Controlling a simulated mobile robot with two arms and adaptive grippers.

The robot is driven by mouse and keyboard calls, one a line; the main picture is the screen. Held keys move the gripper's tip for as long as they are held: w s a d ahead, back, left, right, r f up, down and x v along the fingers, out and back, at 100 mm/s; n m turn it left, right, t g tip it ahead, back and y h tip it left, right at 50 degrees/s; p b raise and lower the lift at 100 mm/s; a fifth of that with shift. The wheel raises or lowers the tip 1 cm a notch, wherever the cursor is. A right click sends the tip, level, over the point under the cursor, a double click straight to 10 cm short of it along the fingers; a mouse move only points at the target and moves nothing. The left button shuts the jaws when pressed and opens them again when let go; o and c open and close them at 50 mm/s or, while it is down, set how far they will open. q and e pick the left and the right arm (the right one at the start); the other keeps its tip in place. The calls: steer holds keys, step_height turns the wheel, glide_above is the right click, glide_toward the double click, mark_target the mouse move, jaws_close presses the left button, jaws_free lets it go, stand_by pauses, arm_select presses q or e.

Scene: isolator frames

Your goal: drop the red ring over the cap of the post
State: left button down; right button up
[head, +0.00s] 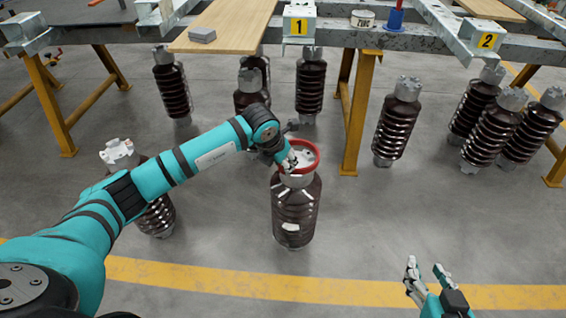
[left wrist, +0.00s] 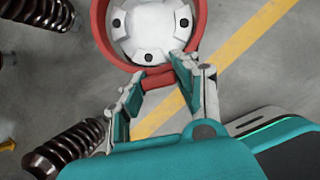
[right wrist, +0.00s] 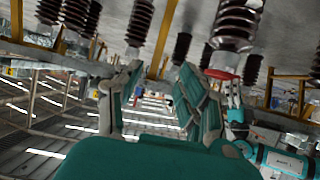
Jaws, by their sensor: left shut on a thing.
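The red ring (head: 318,157) is at the top end of the pale cap (head: 303,156) of the dark ribbed post (head: 296,212). My left gripper (head: 288,160) is shut on the ring's left side. In the left wrist view the fingers (left wrist: 157,82) pinch the near part of the ring (left wrist: 100,25), which frames the cap's bolted top (left wrist: 150,35). The right wrist view shows the ring (right wrist: 219,74) level with the cap's end; I cannot tell whether it is around it or just above. My right gripper (head: 428,275) is open and empty at the lower right.
Several other ribbed posts stand around, one (head: 157,212) partly behind my left arm and one (head: 397,125) to the right. A steel frame on yellow legs (head: 360,115) runs behind, with a board (head: 228,22). The floor in front, with a yellow stripe (head: 250,284), is clear.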

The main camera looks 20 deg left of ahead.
arm_select(q)
steer(key=shift+f, duration=0.2)
arm_select(e)
steer(key=shift+w+a+r+t, duration=0.15)
steer(key=shift+w+r+t, duration=0.4)
steer(key=shift+r, duration=0.1)
arm_select(q)
steer(key=shift+f+b, duration=0.25)
steer(key=shift+b, duration=0.05)
arm_select(e)
steer(key=shift+w+a+r+t, duration=0.15)
steer(key=shift+w+r+t, duration=0.1)
steer(key=shift+r, duration=0.2)
arm_select(q)
steer(key=shift+f+b, duration=0.35)
steer(key=shift+f, duration=0.5)
steer(key=shift+b, duration=0.3)
arm_select(e)
steer(key=r+t, duration=0.1)
steer(key=w+a+r+t+y, duration=0.1)
steer(key=r, duration=0.1)
steer(key=r+t, duration=0.1)
steer(key=r, duration=0.1)
steer(key=shift+w+a+r+t, duration=0.15)
steer(key=shift+w+r+t, duration=0.05)
steer(key=shift+r+t, duration=0.1)
arm_select(q)
steer(key=shift+f, duration=0.25)
arm_select(e)
steer(key=shift+r+y, duration=0.4)
